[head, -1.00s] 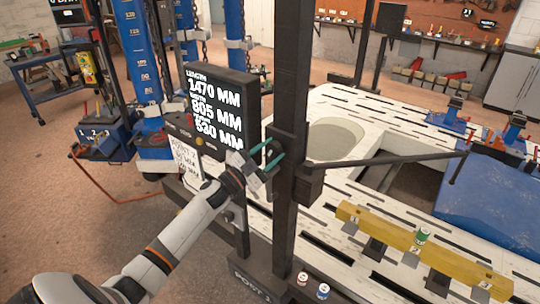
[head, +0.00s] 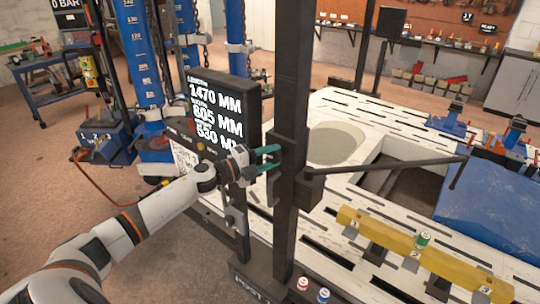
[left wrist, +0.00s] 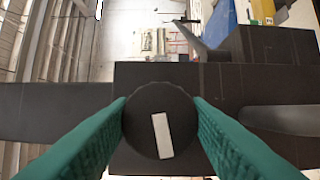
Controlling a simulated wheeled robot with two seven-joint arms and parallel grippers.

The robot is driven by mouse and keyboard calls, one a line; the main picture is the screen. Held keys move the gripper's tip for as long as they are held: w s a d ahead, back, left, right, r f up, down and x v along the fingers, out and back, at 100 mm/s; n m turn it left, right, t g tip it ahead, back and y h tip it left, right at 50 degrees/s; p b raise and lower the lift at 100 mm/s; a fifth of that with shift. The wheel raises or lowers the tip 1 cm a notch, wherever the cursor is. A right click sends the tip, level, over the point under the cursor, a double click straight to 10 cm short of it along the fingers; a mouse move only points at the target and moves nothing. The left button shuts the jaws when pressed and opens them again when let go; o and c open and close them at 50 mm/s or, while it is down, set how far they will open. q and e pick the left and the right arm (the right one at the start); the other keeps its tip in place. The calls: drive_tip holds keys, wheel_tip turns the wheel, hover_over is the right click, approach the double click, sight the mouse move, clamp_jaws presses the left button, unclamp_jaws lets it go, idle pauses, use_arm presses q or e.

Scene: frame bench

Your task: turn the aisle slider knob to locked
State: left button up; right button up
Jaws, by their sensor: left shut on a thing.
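The slider knob (left wrist: 160,120) is a round black knob with a ridged edge and a white bar mark. In the left wrist view the bar stands nearly upright, tilted slightly. The knob sits on a dark block (left wrist: 130,74) on the black post (head: 293,110). My left gripper (head: 277,159) has green fingers, one on each side of the knob, shut on it. In the head view the knob itself is hidden by the fingers and the slider. No lock marking is readable. My right gripper is not in view.
A black display board (head: 225,112) with white measurements stands just left of the post. A dark arm (head: 385,165) reaches right from the post over the white slotted bench (head: 335,107). A yellow beam (head: 420,250) and small cans (head: 323,295) are at lower right.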

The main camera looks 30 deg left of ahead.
use_arm(q)
drive_tip(key=shift+m+g+p, duration=0.3)
drive_tip(key=shift+m+p, duration=0.15)
drive_tip(key=shift+m, duration=0.65)
drive_tip(key=o, duration=1)
drive_tip(key=shift+s+a+f, duration=0.1)
drive_tip(key=shift+s, duration=0.1)
drive_tip(key=b+v, duration=0.4)
drive_tip(key=v, duration=0.7)
drive_tip(key=shift+s+r, duration=0.3)
drive_tip(key=shift+r, duration=0.05)
